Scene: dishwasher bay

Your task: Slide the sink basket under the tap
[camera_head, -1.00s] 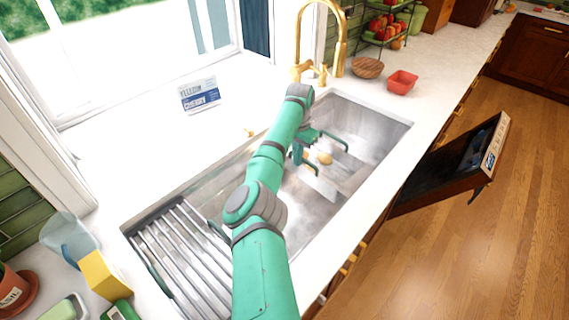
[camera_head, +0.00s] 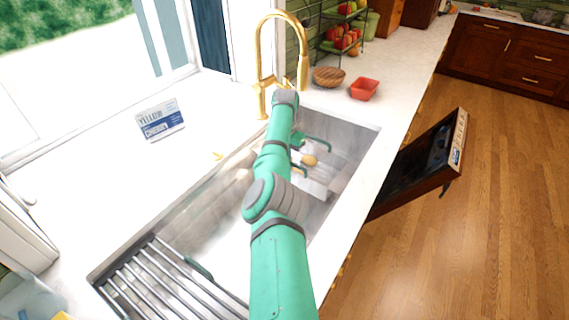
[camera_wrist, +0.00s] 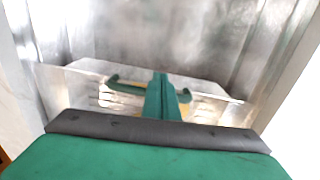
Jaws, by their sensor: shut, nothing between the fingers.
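The gold tap (camera_head: 303,72) arches over the back of the steel sink (camera_head: 352,136). A basket with a green handle (camera_head: 320,145) and pale slats sits low in the sink, right of my arm. A small yellowish round thing (camera_head: 309,160) shows at it. My arm hides part of the basket. In the wrist view, the basket's green handle (camera_wrist: 140,86) lies just beyond and beside my gripper (camera_wrist: 166,88). My gripper is shut and empty, pointing down into the sink. I cannot tell whether it touches the basket.
A steel-bar rack (camera_head: 150,285) with a green handle covers the sink's near-left end. A wooden bowl (camera_head: 328,77) and a red dish (camera_head: 364,89) sit behind right. An open dishwasher door (camera_head: 425,165) juts out at right.

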